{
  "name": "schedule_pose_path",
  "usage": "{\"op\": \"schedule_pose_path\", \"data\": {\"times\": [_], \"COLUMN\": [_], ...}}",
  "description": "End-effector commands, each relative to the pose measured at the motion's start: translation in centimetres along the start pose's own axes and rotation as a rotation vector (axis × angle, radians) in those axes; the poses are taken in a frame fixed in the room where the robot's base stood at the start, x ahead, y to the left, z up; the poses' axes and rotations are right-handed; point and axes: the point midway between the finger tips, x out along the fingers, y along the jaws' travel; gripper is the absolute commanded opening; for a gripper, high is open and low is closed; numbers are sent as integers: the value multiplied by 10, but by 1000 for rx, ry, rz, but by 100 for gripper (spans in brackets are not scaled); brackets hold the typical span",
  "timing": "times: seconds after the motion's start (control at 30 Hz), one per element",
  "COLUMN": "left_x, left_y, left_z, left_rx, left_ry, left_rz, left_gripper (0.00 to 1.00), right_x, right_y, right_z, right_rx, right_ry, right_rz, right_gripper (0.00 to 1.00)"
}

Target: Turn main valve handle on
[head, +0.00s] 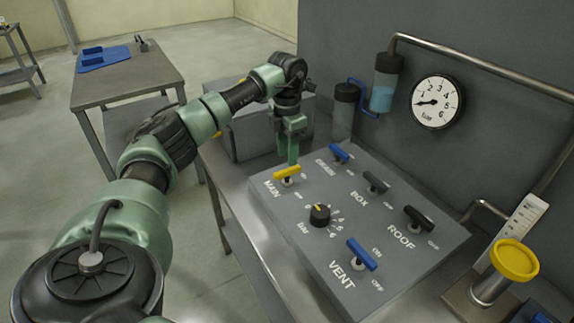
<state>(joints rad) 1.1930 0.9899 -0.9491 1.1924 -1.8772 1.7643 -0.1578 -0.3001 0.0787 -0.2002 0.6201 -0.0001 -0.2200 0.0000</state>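The main valve handle (287,173) is a small yellow bar on a short stem, beside the MAIN label at the left edge of the grey sloping panel (300,250). The bar lies roughly left to right in the head view; the small markings beside it are too small to read. My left gripper (293,160) points down with its fingertips just above or behind the yellow bar. I cannot tell whether they touch it. The fingers line up as one green strip, so their opening is hidden. My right gripper is out of view.
The panel also carries a blue drain handle (340,153), black box (377,182) and roof (418,218) handles, a blue vent handle (361,254) and a black knob (320,214). A round gauge (437,101) and pipe (480,65) are behind. A yellow-topped post (515,262) stands right.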

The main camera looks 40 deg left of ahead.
Motion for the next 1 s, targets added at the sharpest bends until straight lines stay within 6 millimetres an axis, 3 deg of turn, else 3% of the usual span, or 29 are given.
{"op": "schedule_pose_path", "data": {"times": [0.1, 0.27, 0.8, 0.9, 1.0], "left_x": [-17, -28, -29, -36, -56], "left_y": [0, 0, 0, 0, 0], "left_z": [1, 0, 0, 0, 0], "left_rx": [-1, -1, -1, -1, -1], "left_ry": [-3, 0, 1, 0, 0], "left_rz": [1, 0, 0, 0, 0], "left_gripper": [38, 38, 38, 38, 38], "right_x": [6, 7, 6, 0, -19], "right_y": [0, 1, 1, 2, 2], "right_z": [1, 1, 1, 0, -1], "right_rx": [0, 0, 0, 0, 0], "right_ry": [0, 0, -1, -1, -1], "right_rz": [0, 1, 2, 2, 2], "right_gripper": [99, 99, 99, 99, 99]}}
